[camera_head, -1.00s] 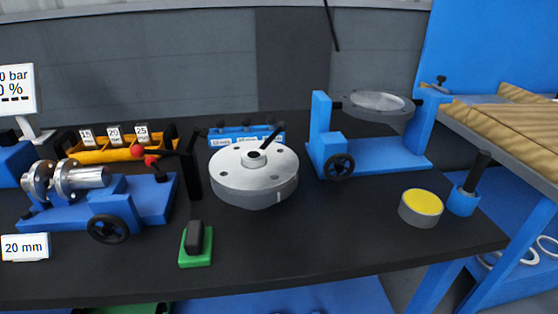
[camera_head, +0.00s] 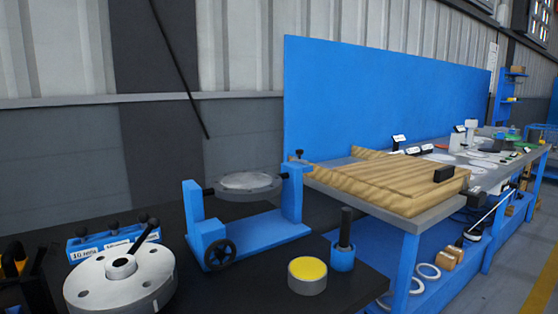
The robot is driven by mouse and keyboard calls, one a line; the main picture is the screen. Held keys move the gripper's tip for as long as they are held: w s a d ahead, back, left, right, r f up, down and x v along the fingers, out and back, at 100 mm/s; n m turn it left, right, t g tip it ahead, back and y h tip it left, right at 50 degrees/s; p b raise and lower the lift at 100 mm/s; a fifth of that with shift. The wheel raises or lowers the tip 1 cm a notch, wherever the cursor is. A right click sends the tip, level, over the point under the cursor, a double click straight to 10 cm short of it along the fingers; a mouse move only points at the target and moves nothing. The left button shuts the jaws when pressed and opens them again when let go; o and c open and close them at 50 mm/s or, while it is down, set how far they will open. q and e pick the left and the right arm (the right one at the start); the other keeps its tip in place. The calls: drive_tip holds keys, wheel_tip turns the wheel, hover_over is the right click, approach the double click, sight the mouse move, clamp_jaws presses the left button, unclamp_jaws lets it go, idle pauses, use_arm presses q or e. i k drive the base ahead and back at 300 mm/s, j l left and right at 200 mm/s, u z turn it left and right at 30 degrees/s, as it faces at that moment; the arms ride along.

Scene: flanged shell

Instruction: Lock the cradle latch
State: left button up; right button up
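The blue cradle (camera_head: 262,245) stands on the dark table, with two uprights holding a grey round disc (camera_head: 248,183) between them. A black handwheel (camera_head: 220,254) is on its front left. A small black knob (camera_head: 299,153) sits at the top of the right upright; I cannot tell whether it is the latch or whether it is locked. The flanged shell (camera_head: 120,280), a silver round part with holes and a dark rod leaning from its hub, sits at the lower left, partly cut off. Neither of my grippers is in view.
A yellow-topped round pad (camera_head: 307,275) and a black-handled tool in a blue holder (camera_head: 343,242) stand right of the cradle. A blue rack (camera_head: 112,240) is behind the shell. A second bench with wooden slats (camera_head: 390,183) adjoins at right, before a blue panel (camera_head: 380,95).

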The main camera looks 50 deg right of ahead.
sight(299, 152)
drive_tip(key=z, duration=1.55)
